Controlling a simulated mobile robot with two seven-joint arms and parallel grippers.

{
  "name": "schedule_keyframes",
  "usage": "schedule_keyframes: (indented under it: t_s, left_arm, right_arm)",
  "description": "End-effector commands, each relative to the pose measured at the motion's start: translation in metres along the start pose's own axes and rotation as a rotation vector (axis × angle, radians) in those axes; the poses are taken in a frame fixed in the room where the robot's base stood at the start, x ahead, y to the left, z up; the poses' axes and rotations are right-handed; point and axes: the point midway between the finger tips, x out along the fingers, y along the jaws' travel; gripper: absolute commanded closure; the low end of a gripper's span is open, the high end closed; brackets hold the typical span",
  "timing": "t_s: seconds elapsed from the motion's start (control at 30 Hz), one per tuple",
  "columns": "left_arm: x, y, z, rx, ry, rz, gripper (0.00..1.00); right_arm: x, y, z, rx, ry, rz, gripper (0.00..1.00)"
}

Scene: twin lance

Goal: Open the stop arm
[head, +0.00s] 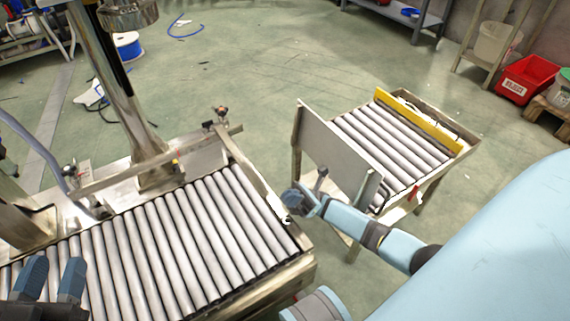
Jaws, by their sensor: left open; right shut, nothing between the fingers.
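A flat metal bar (255,182), which looks like the stop arm, runs along the right end of the roller conveyor (165,245), across the ends of its path. My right gripper (287,205) is at the near end of this bar, shut, with nothing seen between its fingers. Whether it touches the bar I cannot tell. My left gripper (51,279) is open and empty over the near left rollers, its two dark blue fingers apart.
A second roller table (438,172) with an upright metal plate (330,146) and a yellow bar (418,121) stands to the right, across a gap. A metal post (112,75) rises behind the conveyor. A red bin (527,80) is at the far right. The floor behind is mostly clear.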

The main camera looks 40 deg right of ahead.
Motion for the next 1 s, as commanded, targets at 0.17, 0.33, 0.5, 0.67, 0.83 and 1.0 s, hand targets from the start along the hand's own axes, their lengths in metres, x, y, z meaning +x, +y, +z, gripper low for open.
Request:
schedule_keyframes:
  t_s: [0.17, 0.33, 0.5, 0.67, 0.83, 1.0]
  left_arm:
    - [0.0, 0.0, 0.001, -0.001, -0.001, 0.0, 0.57]
    - [0.0, -0.001, 0.001, 0.009, 0.005, -0.001, 0.57]
    - [0.001, -0.001, 0.001, 0.017, 0.009, -0.001, 0.57]
    - [0.001, -0.001, 0.001, 0.018, 0.009, -0.001, 0.57]
    - [0.001, -0.001, 0.001, 0.018, 0.009, -0.001, 0.57]
    - [0.001, -0.002, -0.005, 0.008, 0.004, 0.002, 0.57]
  right_arm:
    - [0.035, 0.001, -0.001, 0.002, -0.001, 0.002, 1.0]
    - [0.058, 0.001, -0.001, 0.001, 0.0, 0.0, 1.0]
    - [0.07, 0.0, 0.0, 0.002, 0.0, -0.001, 1.0]
    - [0.071, 0.0, 0.0, 0.002, 0.0, -0.002, 1.0]
    - [0.071, 0.0, 0.0, 0.003, 0.0, -0.002, 1.0]
    - [0.075, 0.001, 0.004, 0.022, 0.0, -0.022, 1.0]
